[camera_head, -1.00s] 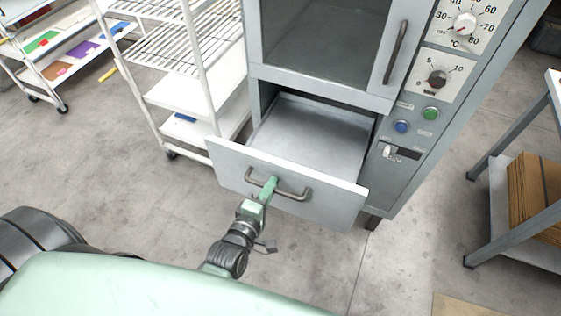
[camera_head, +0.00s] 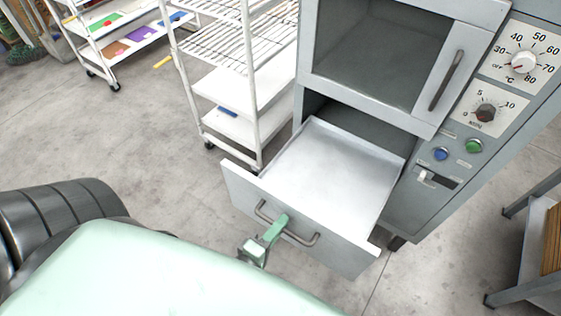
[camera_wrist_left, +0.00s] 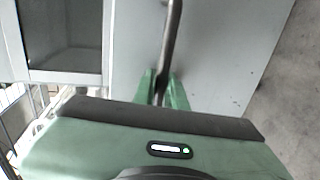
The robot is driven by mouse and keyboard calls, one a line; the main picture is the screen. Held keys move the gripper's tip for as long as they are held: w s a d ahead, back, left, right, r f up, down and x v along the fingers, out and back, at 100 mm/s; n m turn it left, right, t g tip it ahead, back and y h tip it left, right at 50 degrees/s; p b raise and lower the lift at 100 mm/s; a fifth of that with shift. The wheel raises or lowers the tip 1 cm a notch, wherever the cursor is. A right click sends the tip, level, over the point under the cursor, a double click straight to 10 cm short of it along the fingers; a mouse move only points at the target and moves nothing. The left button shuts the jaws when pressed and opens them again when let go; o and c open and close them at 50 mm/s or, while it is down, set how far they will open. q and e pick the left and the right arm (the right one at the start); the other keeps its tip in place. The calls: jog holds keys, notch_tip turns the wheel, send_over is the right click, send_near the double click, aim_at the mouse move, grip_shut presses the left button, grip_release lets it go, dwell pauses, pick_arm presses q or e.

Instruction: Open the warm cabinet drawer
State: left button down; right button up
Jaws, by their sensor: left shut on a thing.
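The warm cabinet (camera_head: 375,75) is grey, with a glass-fronted upper door and a drawer (camera_head: 335,170) below it. The drawer is pulled well out, and its bare floor shows. My left gripper (camera_head: 277,225) is shut on the drawer's dark bar handle (camera_head: 300,238) near the middle of the drawer front. In the left wrist view the green fingers (camera_wrist_left: 162,90) sit on both sides of the handle (camera_wrist_left: 171,45), with the drawer front (camera_wrist_left: 215,50) behind. My right gripper is not in view.
A white wire rack (camera_head: 225,45) on castors stands left of the cabinet. A trolley with coloured items (camera_head: 120,35) is farther left. A table with a lower shelf (camera_head: 535,245) is at the right. The floor before the drawer is clear.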

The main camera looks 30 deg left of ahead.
pick_arm(q)
jog(key=c, duration=1.5)
grip_release()
jog(key=shift+o, duration=0.2)
jog(key=b+v, duration=0.1)
jog(key=v, duration=0.6)
jog(key=shift+s, duration=0.45)
